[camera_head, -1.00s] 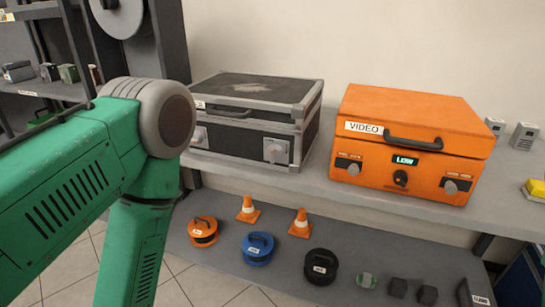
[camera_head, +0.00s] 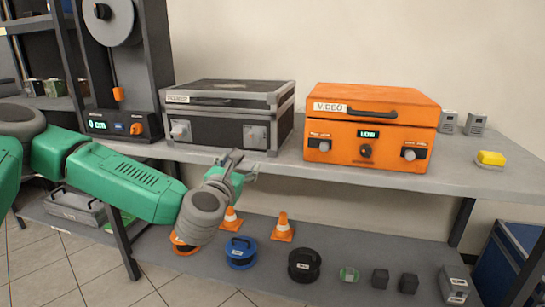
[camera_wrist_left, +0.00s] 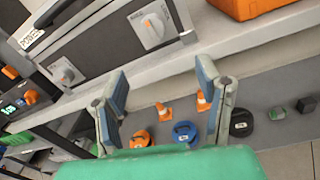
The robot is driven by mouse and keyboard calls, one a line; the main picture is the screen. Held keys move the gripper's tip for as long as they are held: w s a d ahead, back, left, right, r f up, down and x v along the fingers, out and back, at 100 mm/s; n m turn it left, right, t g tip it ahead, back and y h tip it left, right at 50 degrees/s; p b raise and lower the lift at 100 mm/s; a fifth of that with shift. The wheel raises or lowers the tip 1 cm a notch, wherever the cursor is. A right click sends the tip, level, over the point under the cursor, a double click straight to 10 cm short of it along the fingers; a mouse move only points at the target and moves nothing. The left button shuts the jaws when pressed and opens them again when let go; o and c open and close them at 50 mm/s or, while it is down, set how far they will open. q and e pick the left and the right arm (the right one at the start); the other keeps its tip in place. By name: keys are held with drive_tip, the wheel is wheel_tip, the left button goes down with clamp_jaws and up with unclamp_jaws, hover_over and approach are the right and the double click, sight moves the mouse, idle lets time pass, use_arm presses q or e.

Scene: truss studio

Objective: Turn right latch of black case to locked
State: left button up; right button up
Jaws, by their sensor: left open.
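The black case (camera_head: 215,125), with grey metal edges and a top handle, stands closed on the upper shelf. Its right latch (camera_head: 255,135) is a light grey knob on a plate at the right of the front face. The latch (camera_wrist_left: 152,28) shows an orange mark in the left wrist view, near the top. The left latch (camera_head: 181,131) is at the other end of the front. My left gripper (camera_head: 236,164) is open and empty, just below and in front of the right latch, apart from it. Its spread fingers (camera_wrist_left: 164,95) point toward the shelf. My right gripper is not in view.
An orange VIDEO case (camera_head: 365,130) stands right of the black case. A device with a green display (camera_head: 112,122) stands left. The upper shelf's front edge (camera_head: 330,175) is close to the gripper. Cones (camera_head: 282,228) and reels (camera_head: 240,252) sit on the lower shelf.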

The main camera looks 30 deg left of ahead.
sight(251, 143)
use_arm(q)
drive_tip(key=shift+n, duration=0.4)
drive_tip(key=b+x, duration=0.1)
drive_tip(key=x, duration=0.8)
drive_tip(key=b+x, duration=0.1)
drive_tip(key=x, duration=0.4)
drive_tip(key=shift+a+r+b, duration=0.35)
drive_tip(key=shift+a, duration=0.05)
drive_tip(key=c, duration=1.1)
